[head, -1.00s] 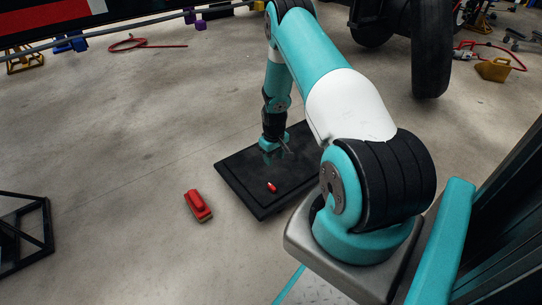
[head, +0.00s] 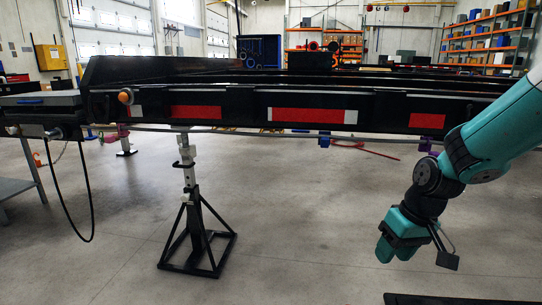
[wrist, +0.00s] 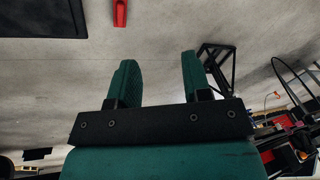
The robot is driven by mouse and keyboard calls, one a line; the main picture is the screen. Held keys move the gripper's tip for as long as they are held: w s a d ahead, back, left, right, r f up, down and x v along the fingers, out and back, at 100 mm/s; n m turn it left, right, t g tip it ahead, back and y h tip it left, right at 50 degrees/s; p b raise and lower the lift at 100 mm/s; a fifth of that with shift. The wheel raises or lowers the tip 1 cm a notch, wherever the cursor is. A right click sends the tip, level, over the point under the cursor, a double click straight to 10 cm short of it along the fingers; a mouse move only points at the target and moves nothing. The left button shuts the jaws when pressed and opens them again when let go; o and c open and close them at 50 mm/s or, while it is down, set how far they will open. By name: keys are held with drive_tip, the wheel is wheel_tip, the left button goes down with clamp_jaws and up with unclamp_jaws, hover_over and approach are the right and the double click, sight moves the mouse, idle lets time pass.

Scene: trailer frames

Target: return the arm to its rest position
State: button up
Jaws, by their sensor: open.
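My gripper (head: 385,252) hangs at the right of the head view, pointing down over the floor, with my teal arm running up to the right edge. In the wrist view my gripper (wrist: 160,75) shows two green fingers spread apart with only bare floor between them. It holds nothing. The rest position itself is not marked in any view.
A black trailer frame (head: 225,108) with red and white strips crosses the head view behind my gripper. A black jack stand (head: 197,235) is on the floor left of it. A black mat (wrist: 40,18) and a red object (wrist: 119,13) lie on the floor. Open floor surrounds them.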

drive_tip(key=s+a+r+n+y+p, duration=0.1)
drive_tip(key=s+a+r+n, duration=0.1)
drive_tip(key=s+a+r, duration=0.4)
drive_tip(key=s+a+r+n+g, duration=0.1)
drive_tip(key=s+a+r, duration=0.2)
drive_tip(key=s, duration=0.5)
drive_tip(key=s+a+r+n+y+p, duration=0.1)
drive_tip(key=s+a+r+n, duration=0.1)
drive_tip(key=s+a+r, duration=0.45)
wheel_tip(320, 180, up, 34)
drive_tip(key=d+p, duration=0.2)
drive_tip(key=p, duration=3.4)
drive_tip(key=shift+s+p, duration=0.35)
